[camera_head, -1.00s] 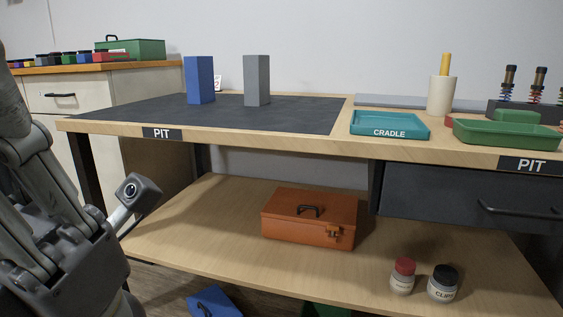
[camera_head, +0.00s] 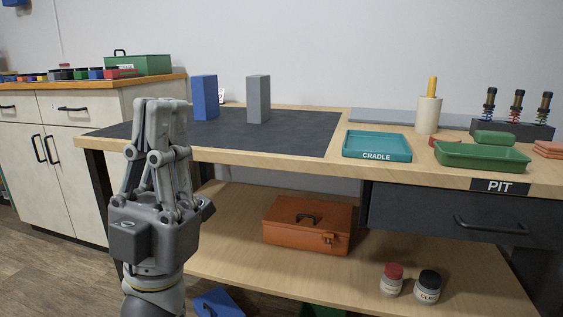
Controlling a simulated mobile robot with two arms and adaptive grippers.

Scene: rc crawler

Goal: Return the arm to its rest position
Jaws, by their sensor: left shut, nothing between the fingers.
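My left gripper (camera_head: 160,104) stands upright with its fingers pointing up, in front of the left end of the workbench (camera_head: 240,152). Its fingers are together and hold nothing. It hides part of the bench's front left edge and some of the dark mat (camera_head: 275,133). My right gripper is not in view.
On the bench stand a blue block (camera_head: 205,98), a grey block (camera_head: 258,100), a teal cradle tray (camera_head: 377,147) and a green tray (camera_head: 482,157). An orange toolbox (camera_head: 307,226) and two jars lie on the lower shelf. A white cabinet (camera_head: 70,178) stands at left.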

